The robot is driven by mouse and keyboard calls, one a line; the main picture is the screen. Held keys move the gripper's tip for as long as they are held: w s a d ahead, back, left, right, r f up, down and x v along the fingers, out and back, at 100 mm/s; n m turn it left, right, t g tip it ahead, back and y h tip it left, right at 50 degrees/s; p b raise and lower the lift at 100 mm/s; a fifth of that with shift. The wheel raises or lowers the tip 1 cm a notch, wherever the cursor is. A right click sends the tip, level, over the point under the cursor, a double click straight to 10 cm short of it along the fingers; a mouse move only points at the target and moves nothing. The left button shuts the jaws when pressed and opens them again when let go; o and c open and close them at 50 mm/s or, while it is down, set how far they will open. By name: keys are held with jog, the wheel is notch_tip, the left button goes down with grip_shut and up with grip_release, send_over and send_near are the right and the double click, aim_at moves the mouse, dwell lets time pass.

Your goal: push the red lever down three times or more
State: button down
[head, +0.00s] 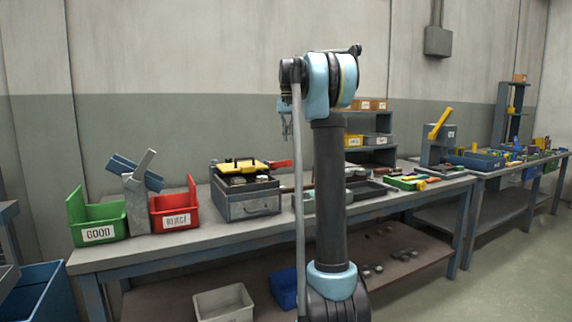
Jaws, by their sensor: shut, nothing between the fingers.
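The red lever (280,163) sticks out to the right from the top of a grey preheat box (249,201) on the bench, roughly level. The box has a yellow top plate (246,167) with dark knobs and a drawer front with a handle. My gripper (285,136) hangs small and partly hidden beside my arm, pointing down. In the picture it is above the lever, apart from it, with nothing seen in it. How far it is in depth from the lever I cannot tell.
A green GOOD bin (98,234) and a red REJECT bin (176,222) stand left of the box, with a grey stand (138,200) between them. My arm hides part of the bench. A yellow-handled press (438,140) and trays stand farther right.

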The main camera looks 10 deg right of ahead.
aim_at(287, 162)
jog(key=shift+s+a+f, duration=0.1)
jog(key=shift+s+f, duration=0.05)
jog(key=shift+f, duration=1.6)
jog(key=shift+s+a+f, duration=0.1)
jog(key=shift+s+f, duration=0.05)
jog(key=shift+f, duration=1.6)
jog(key=shift+f, duration=0.1)
jog(key=shift+f, duration=2.1)
jog(key=shift+w+d, duration=0.1)
jog(key=shift+w+d+r, duration=0.25)
jog(key=shift+w+d, duration=0.05)
jog(key=shift+w, duration=0.35)
jog(key=shift+w+d+r, duration=0.25)
jog(key=shift+w, duration=0.35)
